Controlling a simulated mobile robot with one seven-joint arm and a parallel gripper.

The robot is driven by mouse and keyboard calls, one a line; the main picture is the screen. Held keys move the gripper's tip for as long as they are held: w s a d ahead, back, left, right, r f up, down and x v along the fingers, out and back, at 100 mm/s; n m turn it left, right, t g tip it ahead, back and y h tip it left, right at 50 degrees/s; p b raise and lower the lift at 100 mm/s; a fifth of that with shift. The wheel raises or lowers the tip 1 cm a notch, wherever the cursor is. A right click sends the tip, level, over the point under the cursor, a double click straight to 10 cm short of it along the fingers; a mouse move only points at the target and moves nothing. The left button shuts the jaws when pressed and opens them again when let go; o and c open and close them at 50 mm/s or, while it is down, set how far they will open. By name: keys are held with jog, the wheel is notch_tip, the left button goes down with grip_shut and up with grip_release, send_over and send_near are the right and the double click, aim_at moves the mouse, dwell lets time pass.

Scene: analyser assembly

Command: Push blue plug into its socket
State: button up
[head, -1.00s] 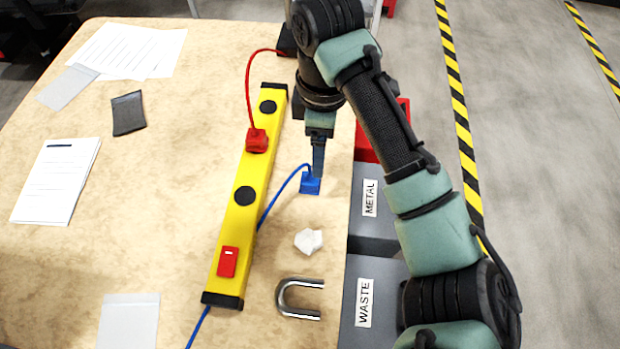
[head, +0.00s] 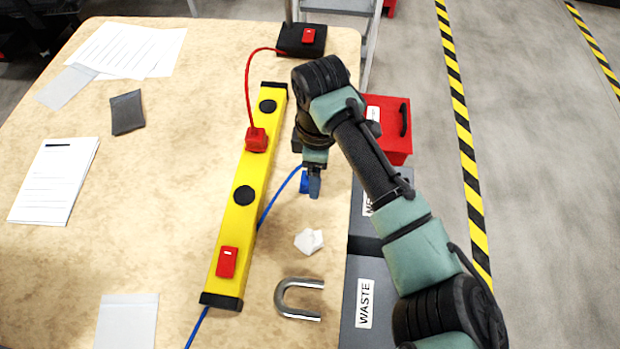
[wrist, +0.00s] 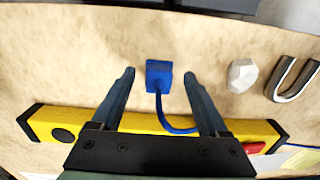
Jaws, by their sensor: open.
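The blue plug (head: 304,182) is on the table right of the yellow power strip (head: 232,226), partly hidden by my gripper in the head view. Its blue cable curves back toward the strip. My gripper (head: 313,186) is at the plug. In the wrist view the blue plug (wrist: 158,73) sits between the two open, separated fingertips of my gripper (wrist: 159,74), with a gap on each side. The strip has a bare round black socket (head: 244,195) in its middle and another (head: 268,107) near its far end. A red plug (head: 256,139) stands between them.
A red switch (head: 227,262) is on the strip's near end. A white lump (head: 308,241) and a metal U-shaped piece (head: 298,299) lie on the table. Grey bins, one marked WASTE (head: 365,303), and a red box (head: 395,128) line the right edge.

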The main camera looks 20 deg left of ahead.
jog(key=shift+f, duration=1.3)
jog(key=shift+c, duration=0.3)
grip_shut()
